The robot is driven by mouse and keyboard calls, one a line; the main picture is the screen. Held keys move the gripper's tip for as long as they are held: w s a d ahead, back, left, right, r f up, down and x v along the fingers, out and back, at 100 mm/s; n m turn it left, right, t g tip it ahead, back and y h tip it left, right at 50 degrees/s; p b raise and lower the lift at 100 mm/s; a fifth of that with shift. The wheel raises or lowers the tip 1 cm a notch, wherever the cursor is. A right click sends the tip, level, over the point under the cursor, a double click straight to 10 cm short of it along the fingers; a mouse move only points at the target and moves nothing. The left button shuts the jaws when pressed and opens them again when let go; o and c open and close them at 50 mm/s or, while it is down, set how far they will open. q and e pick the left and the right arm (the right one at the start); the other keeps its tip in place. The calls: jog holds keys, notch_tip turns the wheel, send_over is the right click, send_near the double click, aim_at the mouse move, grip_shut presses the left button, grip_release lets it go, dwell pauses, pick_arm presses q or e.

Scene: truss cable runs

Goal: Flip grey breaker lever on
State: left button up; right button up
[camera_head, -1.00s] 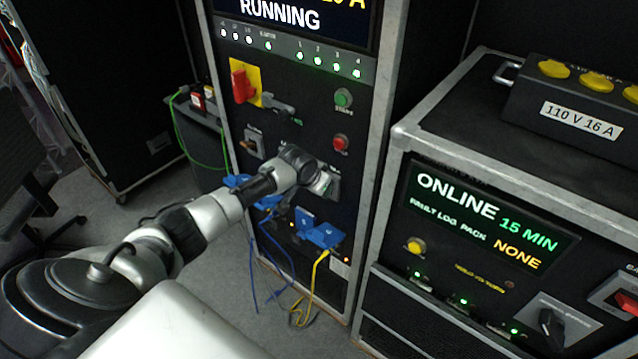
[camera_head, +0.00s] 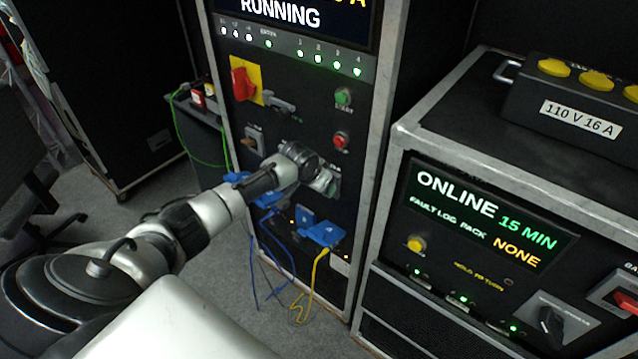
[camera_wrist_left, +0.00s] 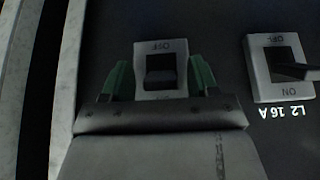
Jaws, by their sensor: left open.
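A breaker with a pale plate (camera_wrist_left: 148,52) and a dark grey lever (camera_wrist_left: 160,74) sits straight ahead of my left gripper (camera_wrist_left: 160,82) in the left wrist view. The gripper's green-edged fingers are open, one on each side of the plate. OFF reads upside down at the plate's upper edge; its lower edge is hidden behind the gripper. Whether the fingers touch the plate, I cannot tell. In the head view my left gripper (camera_head: 325,181) is at the rack's front panel, over the right-hand breaker (camera_head: 335,187), which it partly covers. My right gripper is not in view.
A second breaker (camera_wrist_left: 257,72), marked L2 16A, is close on the right in the left wrist view. A red rotary switch (camera_head: 241,83), green button (camera_head: 343,96) and red button (camera_head: 341,140) are above. Blue plugs (camera_head: 320,233) with hanging cables are below.

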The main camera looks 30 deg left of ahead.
pick_arm(q)
jog(key=b+v, duration=0.1)
jog(key=v, duration=0.9)
jog(key=shift+s+r, duration=0.25)
jog(key=shift+r, duration=0.1)
jog(key=shift+f, duration=0.1)
jog(key=s+d+f+b, duration=0.1)
jog(key=s+f, duration=0.3)
jog(key=f, duration=0.7)
jog(key=s+f+n+g+y, duration=0.1)
jog(key=s+f, duration=0.3)
jog(key=f, duration=0.7)
jog(key=s+d+f+b, duration=0.1)
jog(key=s+f, duration=0.4)
jog(key=f, duration=0.7)
jog(key=s+d+f+g, duration=0.1)
jog(key=s+d+f, duration=0.3)
jog(key=s, duration=0.7)
jog(key=s+d+f+m+g, duration=0.1)
jog(key=s+d+f, duration=0.3)
jog(key=s+f, duration=0.4)
jog(key=s+d+f+m+g, duration=0.1)
jog(key=s+d+f, duration=0.3)
jog(key=s, duration=1.2)
notch_tip(320, 180, down, 2)
jog(key=shift+s+d+f+g+b, duration=0.1)
jog(key=shift+s+d+g+b, duration=0.1)
jog(key=shift+d+g+b, duration=0.15)
